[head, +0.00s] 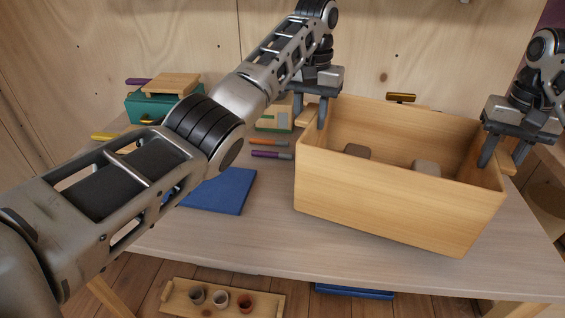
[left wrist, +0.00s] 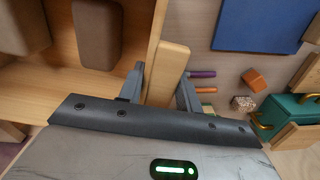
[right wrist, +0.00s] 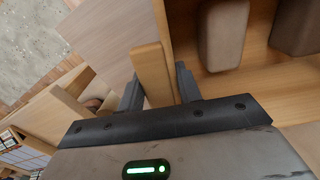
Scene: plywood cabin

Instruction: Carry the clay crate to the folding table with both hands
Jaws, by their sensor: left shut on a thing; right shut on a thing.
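The clay crate (head: 385,205) is an open wooden box at the right of the head view, over a pale tabletop (head: 250,245). Brown clay blocks (head: 427,168) lie inside it; two show in the left wrist view (left wrist: 97,30). My left gripper (head: 310,108) is shut on the crate's left handle (left wrist: 168,72). My right gripper (head: 502,152) is shut on the opposite handle (right wrist: 153,75). The crate looks roughly level. I cannot tell whether its bottom touches the tabletop. I cannot tell whether this is the folding table.
A blue mat (head: 222,190), several pens (head: 270,154) and a teal box (head: 160,105) with a wooden lid lie left of the crate. A wooden tray (head: 220,300) with small cups is low in front. A plywood wall (head: 180,40) stands behind.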

